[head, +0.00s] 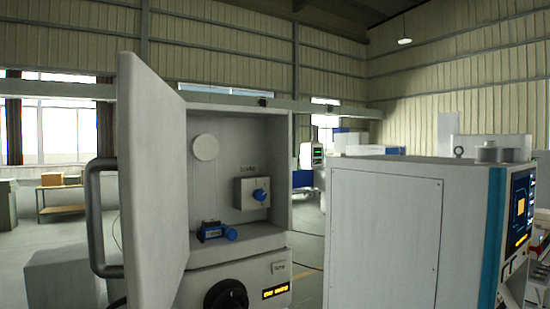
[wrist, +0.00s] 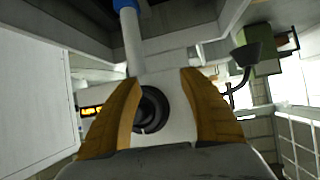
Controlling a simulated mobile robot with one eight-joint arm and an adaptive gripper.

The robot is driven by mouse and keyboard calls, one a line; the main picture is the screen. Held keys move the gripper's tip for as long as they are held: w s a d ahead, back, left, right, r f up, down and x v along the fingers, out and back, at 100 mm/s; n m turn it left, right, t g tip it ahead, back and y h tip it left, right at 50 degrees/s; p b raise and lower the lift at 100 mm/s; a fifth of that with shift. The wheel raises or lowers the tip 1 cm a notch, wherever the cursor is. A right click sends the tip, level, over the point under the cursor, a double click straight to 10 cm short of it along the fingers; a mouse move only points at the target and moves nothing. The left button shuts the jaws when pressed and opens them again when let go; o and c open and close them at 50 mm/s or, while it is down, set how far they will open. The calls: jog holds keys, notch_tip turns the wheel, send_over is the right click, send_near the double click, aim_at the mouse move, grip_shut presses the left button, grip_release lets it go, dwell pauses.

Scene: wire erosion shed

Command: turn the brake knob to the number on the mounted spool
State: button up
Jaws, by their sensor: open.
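A blue knob (head: 259,194) sits on a small grey box (head: 244,203) on the back wall of an open cabinet (head: 270,165) in the head view. Small marks around and above it are too small to read. A pale round disc (head: 205,147) is on the same wall, up and to the left; whether it is the mounted spool I cannot tell, and no number is legible on it. My gripper (wrist: 162,78) is open and empty in the wrist view, its two ochre fingers apart. It is out of sight in the head view, so its distance from the knob is unclear.
The cabinet door (head: 152,180) stands open at the left, with a grey handle (head: 93,215). A blue device (head: 216,231) lies on the compartment floor. Below are a black round part (head: 226,296) and an amber display (head: 275,291). A large white machine (head: 385,235) stands at the right.

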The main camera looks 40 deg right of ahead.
jog(key=w+d+r+m+t+h+p, duration=0.1)
jog(key=w+d+r+t+h+p, duration=0.1)
jog(key=d+r, duration=0.5)
jog(key=w+d+r+m+t+h+p, duration=0.1)
jog(key=w+d+r+m+t+h, duration=0.1)
jog(key=d+r, duration=0.45)
jog(key=n+t+y, duration=0.1)
jog(key=n+t, duration=0.2)
jog(key=t, duration=0.3)
send_near(262, 197)
jog(key=p+x, duration=0.3)
jog(key=x, duration=0.8)
jog(key=shift+w, duration=0.1)
grip_shut()
